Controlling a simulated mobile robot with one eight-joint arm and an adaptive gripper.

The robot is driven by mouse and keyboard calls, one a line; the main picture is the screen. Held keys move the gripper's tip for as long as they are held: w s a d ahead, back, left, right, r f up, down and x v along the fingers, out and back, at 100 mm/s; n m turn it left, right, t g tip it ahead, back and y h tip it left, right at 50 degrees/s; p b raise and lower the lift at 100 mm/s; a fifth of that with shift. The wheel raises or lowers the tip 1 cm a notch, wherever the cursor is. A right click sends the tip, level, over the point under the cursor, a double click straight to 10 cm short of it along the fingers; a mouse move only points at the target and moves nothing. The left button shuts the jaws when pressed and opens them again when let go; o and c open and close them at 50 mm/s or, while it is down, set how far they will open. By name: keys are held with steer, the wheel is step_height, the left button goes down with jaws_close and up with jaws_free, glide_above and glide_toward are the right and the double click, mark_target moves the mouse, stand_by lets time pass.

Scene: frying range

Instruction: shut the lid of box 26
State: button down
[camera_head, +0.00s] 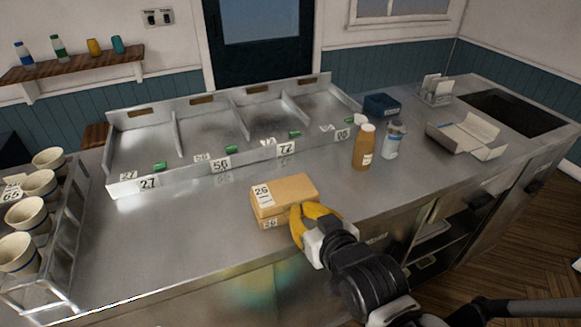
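Box 26 (285,194) is a small tan box on the steel counter, with a "26" label on its lid and another on its front. Its lid lies down flat over the body and looks shut or nearly so; I cannot tell whether a thin gap is left. My gripper (308,209), with yellow fingers, is at the box's front right corner, at about lid height. It overlaps that corner in the picture, and I cannot tell whether it touches. The spacing of the fingertips is unclear, and the front right corner is hidden.
A metal divided tray (130,189) with numbered labels stands behind the box. A brown bottle (363,148) and a clear bottle (392,141) stand to the right, with an open carton (467,134) beyond. A rack of cups (66,262) is at left. Counter left of the box is clear.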

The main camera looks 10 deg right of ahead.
steer(key=shift+s+f+b, duration=0.1)
steer(key=shift+f+b, duration=0.3)
steer(key=shift+f, duration=0.2)
stand_by(0.3)
